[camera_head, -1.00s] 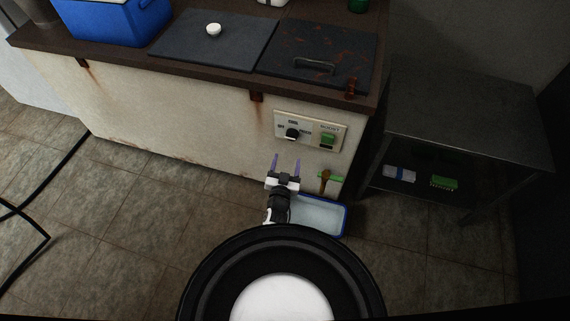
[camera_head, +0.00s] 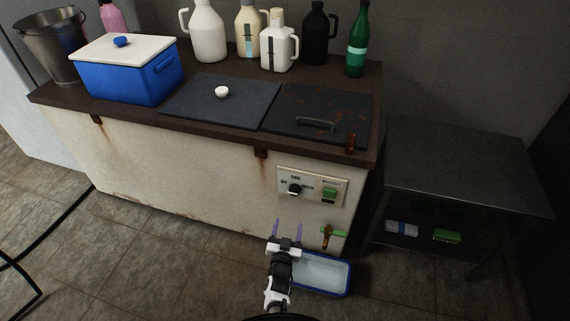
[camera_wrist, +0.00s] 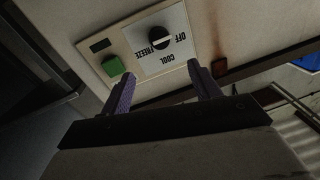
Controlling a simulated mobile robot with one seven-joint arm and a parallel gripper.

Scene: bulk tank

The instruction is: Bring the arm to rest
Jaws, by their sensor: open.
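My gripper (camera_head: 288,232) is open and empty, its two purple fingers spread apart in front of the tank's cream front wall. In the wrist view the gripper (camera_wrist: 158,88) points at the control panel (camera_wrist: 140,50). The panel also shows in the head view (camera_head: 311,187), above the fingers, with a black knob (camera_head: 294,189) and a green switch (camera_head: 329,194). The knob's marks read off, cool and freeze; its exact setting is hard to tell. The fingers appear apart from the panel. My arm reaches up from the bottom of the picture.
A metal shelf table (camera_head: 462,170) stands at right. Jugs, a blue cooler (camera_head: 127,82) and a green bottle (camera_head: 357,40) stand on the tank top. The floor at left has a black hose.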

